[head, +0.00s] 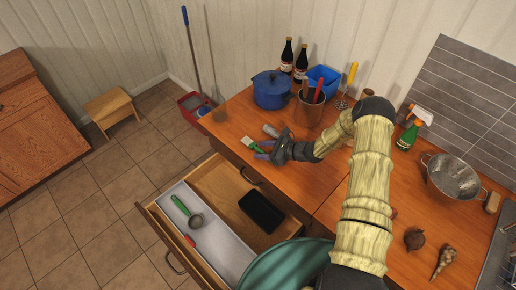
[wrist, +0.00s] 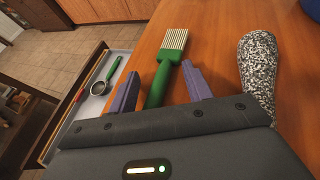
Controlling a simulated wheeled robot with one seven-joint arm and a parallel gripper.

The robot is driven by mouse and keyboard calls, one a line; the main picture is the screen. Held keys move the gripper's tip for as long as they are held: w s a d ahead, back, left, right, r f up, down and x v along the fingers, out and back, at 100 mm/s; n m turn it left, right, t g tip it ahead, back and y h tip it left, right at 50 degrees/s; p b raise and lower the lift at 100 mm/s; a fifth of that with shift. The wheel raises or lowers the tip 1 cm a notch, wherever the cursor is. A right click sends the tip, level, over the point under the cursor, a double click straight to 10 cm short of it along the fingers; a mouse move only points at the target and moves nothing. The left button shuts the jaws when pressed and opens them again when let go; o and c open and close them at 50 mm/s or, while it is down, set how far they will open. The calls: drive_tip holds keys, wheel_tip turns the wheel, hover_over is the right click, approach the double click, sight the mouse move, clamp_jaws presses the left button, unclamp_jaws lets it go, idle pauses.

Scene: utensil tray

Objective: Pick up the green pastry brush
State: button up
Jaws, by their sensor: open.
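The green pastry brush (wrist: 166,72) lies on the wooden counter, its pale bristles pointing away from my gripper in the wrist view. In the head view the brush (head: 251,145) is near the counter's left edge, beside my fingertips. My gripper (wrist: 161,88) is open, with its two purple fingers on either side of the brush's handle. Whether the fingers touch the handle cannot be told. The handle's near end is hidden behind the gripper body. In the head view my gripper (head: 262,151) is low over the counter.
A speckled grey object (wrist: 258,70) lies just right of my gripper in the wrist view. Below the counter, an open drawer (head: 222,188) has a white tray (head: 222,236) holding a green-handled utensil (head: 187,211). A blue pot (head: 271,92) and a utensil holder (head: 309,112) stand behind.

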idle(0.3)
clamp_jaws()
idle(0.3)
wheel_tip(320, 180, up, 10)
drive_tip(key=b, duration=0.3)
idle(0.3)
drive_tip(key=shift+d, duration=0.1)
idle(0.4)
